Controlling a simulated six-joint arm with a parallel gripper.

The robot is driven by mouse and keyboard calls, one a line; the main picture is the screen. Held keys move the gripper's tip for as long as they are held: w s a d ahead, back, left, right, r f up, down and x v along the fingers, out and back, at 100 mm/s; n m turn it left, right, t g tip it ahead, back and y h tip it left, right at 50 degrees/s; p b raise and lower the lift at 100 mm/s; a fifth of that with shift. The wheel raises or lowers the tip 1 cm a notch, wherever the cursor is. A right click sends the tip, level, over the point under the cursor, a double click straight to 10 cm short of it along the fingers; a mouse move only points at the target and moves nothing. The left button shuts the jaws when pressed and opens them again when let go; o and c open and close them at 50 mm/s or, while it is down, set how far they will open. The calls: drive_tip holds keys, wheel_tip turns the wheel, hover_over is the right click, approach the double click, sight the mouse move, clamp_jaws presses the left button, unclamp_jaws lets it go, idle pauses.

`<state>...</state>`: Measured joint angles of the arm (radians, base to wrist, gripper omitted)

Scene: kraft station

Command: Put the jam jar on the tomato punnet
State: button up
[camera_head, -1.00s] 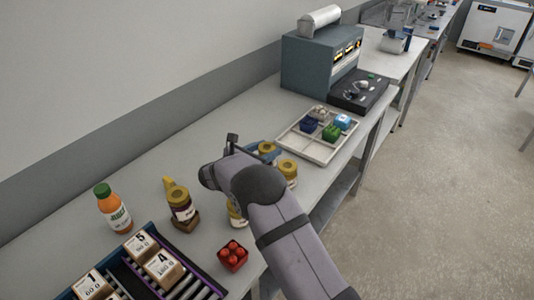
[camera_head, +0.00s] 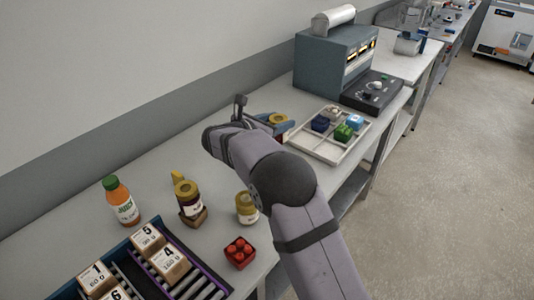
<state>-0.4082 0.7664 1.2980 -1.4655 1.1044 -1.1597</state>
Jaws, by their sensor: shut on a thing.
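The tomato punnet (camera_head: 239,253), a small red box with round red tops, sits near the table's front edge by the crate. My gripper (camera_head: 240,106) is farther back, at the far side of my wrist, well apart from the punnet. A yellow-lidded jar (camera_head: 279,119) shows beside it with a blue thing around or behind it; the contact with my fingers is hidden. I cannot tell from the labels which one is jam.
An orange bottle (camera_head: 121,202) with a green cap stands at left. A blue crate (camera_head: 200,268) with numbered boxes is in front. A light tray (camera_head: 336,154) with blue and green blocks lies right of my gripper, before a grey machine (camera_head: 334,66). My arm hides some table.

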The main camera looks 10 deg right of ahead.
drive_tip(key=shift+a+r, duration=0.1)
drive_tip(key=s+a+r+n+t+y+p, duration=0.1)
drive_tip(key=s+a+r+n+y+p, duration=0.25)
drive_tip(key=a, duration=0.65)
drive_tip(key=s+a+r+n+t+y+p, duration=0.1)
drive_tip(key=s+a+r+t+p, duration=0.1)
drive_tip(key=s+a+r, duration=0.65)
drive_tip(key=s+a+n+t+y+p, duration=0.1)
drive_tip(key=s+a+n+y+p, duration=0.15)
drive_tip(key=a, duration=1.05)
drive_tip(key=s+a+f+y+p, duration=0.1)
drive_tip(key=s+p, duration=0.1)
drive_tip(key=s, duration=0.5)
drive_tip(key=m+g+h+p, duration=0.3)
drive_tip(key=m+h, duration=0.3)
drive_tip(key=h, duration=0.1)
hover_over(239, 249)
drive_tip(key=shift+f, duration=8.15)
